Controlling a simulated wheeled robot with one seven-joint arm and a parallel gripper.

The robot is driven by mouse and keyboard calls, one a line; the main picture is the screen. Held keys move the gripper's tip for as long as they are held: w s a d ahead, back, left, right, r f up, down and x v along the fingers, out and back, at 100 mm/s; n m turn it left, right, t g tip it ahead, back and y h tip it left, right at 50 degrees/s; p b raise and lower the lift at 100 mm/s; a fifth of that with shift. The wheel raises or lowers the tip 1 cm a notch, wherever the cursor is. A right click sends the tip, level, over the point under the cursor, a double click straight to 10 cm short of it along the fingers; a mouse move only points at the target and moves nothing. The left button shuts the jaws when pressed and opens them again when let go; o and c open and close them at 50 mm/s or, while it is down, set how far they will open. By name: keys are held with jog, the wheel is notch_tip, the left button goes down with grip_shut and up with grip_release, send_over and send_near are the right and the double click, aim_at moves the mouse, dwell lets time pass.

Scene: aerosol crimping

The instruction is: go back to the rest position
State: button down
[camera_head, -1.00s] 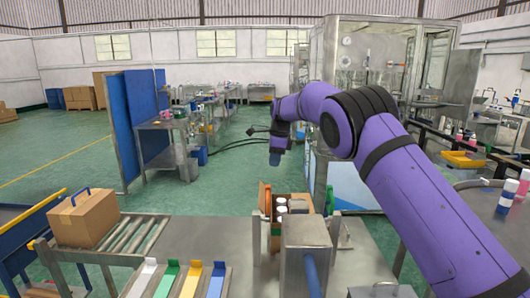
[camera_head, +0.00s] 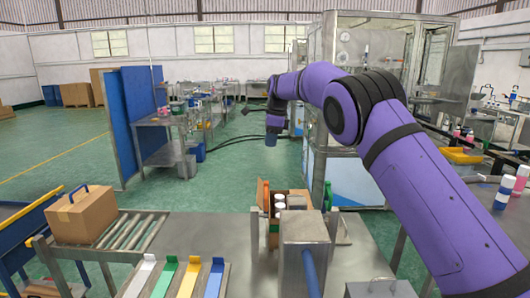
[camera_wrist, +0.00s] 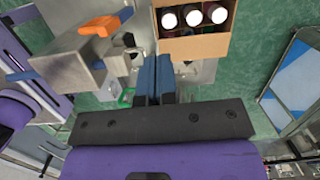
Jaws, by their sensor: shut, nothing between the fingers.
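My purple arm reaches in from the right in the head view and bends down at its far end. My gripper (camera_head: 271,139) hangs in the air above and beyond the open cardboard box with cans (camera_head: 279,203), well apart from it. In the wrist view the two blue fingers of my gripper (camera_wrist: 155,62) lie side by side, shut, with nothing between them. The open box (camera_wrist: 192,46) with white-topped cans shows just past the fingertips, below them.
A steel machine block (camera_head: 304,250) stands on the near table. A closed cardboard box (camera_head: 82,215) sits on a roller conveyor at left. Coloured chutes (camera_head: 165,277) lie in front. Pink and white cans (camera_head: 505,192) stand at right. A glazed steel cabinet (camera_head: 360,60) stands behind the arm.

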jog(key=s+d+r+n+t, duration=0.2)
jog(key=s+d+r+n, duration=0.3)
jog(key=s+d+r, duration=1.1)
jog(key=s+d+r+n+t, duration=0.15)
jog(key=s+d, duration=0.25)
jog(key=s, duration=0.4)
jog(key=s+d+n, duration=0.3)
jog(key=s+d, duration=0.1)
jog(key=s, duration=0.3)
jog(key=s+d+f+n, duration=0.1)
jog(key=s+f+n, duration=0.1)
jog(key=s, duration=0.6)
jog(key=s+d+f+n+t+h, duration=0.1)
jog(key=s+d+f+n, duration=0.1)
jog(key=s+f, duration=0.3)
jog(key=s+d+f+n, duration=0.1)
jog(key=s+f+n, duration=0.2)
jog(key=s, duration=0.8)
jog(key=shift+d+f+n+h, duration=0.25)
jog(key=shift+d+n+h, duration=0.15)
jog(key=shift+n, duration=0.05)
jog(key=shift+a+t, duration=0.1)
jog(key=shift+t, duration=0.15)
